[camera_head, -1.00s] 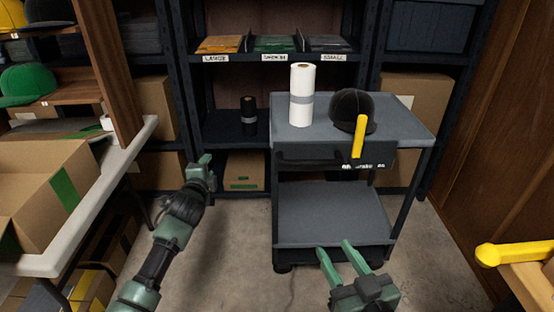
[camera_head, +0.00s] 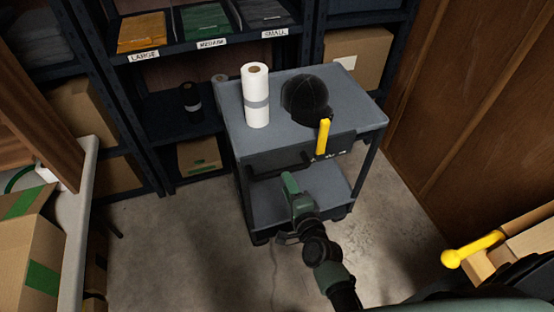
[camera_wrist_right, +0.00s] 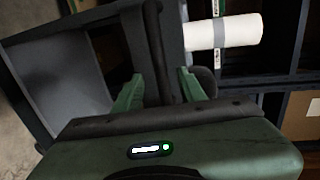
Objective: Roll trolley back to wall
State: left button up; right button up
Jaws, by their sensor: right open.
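The trolley (camera_head: 350,110) has a grey top, a lower shelf (camera_head: 325,180) and a dark bar handle (camera_head: 275,170) on its front. It stands close before the dark shelving. My right gripper (camera_head: 290,184) is at the trolley's front, just below the handle in the head view. In the right wrist view the gripper (camera_wrist_right: 158,88) is open, with a dark bar of the trolley (camera_wrist_right: 154,45) between its fingers. I cannot tell whether the fingers touch it. My left gripper is not in view.
A white roll (camera_head: 256,95), a black cap (camera_head: 304,97) and a yellow-handled item (camera_head: 323,136) are on the trolley. Shelving (camera_head: 135,125) stands behind, a wooden wall (camera_head: 475,110) right.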

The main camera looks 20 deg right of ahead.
aim_at(281, 171)
jog(key=x, duration=0.7)
jog(key=shift+d, duration=0.1)
grip_shut()
dwell(1.2)
